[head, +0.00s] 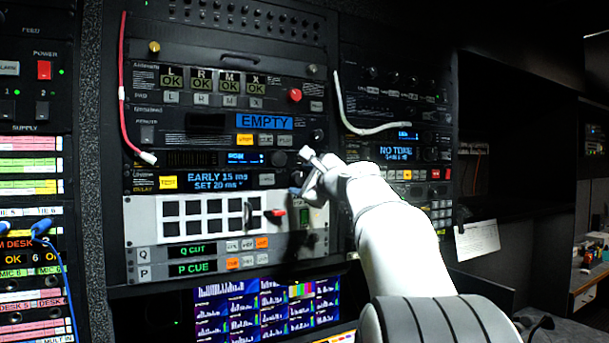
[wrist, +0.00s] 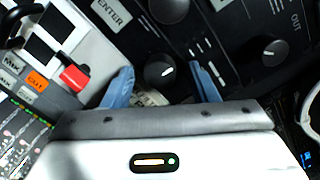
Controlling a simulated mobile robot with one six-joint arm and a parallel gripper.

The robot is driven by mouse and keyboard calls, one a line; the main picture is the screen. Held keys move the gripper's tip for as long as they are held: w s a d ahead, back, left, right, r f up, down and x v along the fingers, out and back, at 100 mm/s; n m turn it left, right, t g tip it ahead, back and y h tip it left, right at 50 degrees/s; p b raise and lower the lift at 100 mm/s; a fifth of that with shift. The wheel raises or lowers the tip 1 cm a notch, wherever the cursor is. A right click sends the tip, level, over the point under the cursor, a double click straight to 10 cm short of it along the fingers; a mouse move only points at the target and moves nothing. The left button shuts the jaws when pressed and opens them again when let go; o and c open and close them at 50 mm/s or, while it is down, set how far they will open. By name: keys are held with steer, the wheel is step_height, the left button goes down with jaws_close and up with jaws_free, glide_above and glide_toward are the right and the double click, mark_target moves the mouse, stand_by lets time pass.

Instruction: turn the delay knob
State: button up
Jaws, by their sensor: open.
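The delay unit's display (head: 217,181) reads "EARLY 15 ms / SET 20 ms" in blue in the head view. A dark round knob with a white mark sits at the right end of this row, partly hidden by my gripper (head: 303,172). In the wrist view the knob (wrist: 160,72) lies between the two blue fingertips of my gripper (wrist: 163,84). The fingers are open, one on each side of it, with gaps visible. I cannot tell how deep the fingers reach along the knob.
Other knobs sit close by in the wrist view, one above (wrist: 168,9) and one to the right (wrist: 274,51). A red lever (wrist: 75,77) stands out from the white panel (head: 135,222) below the delay row. A white cable (head: 345,110) hangs at the right.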

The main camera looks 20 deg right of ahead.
steer(key=c, duration=1)
steer(key=shift+o, duration=0.2)
steer(key=shift+f+n+b, duration=0.1)
steer(key=shift+n+b, duration=0.2)
steer(key=shift+b, duration=0.05)
steer(key=shift+w+f+n+b, duration=0.1)
steer(key=shift+n+b, duration=0.6)
steer(key=shift+n, duration=0.2)
steer(key=shift+n+b, duration=1.05)
steer(key=shift+n, duration=0.65)
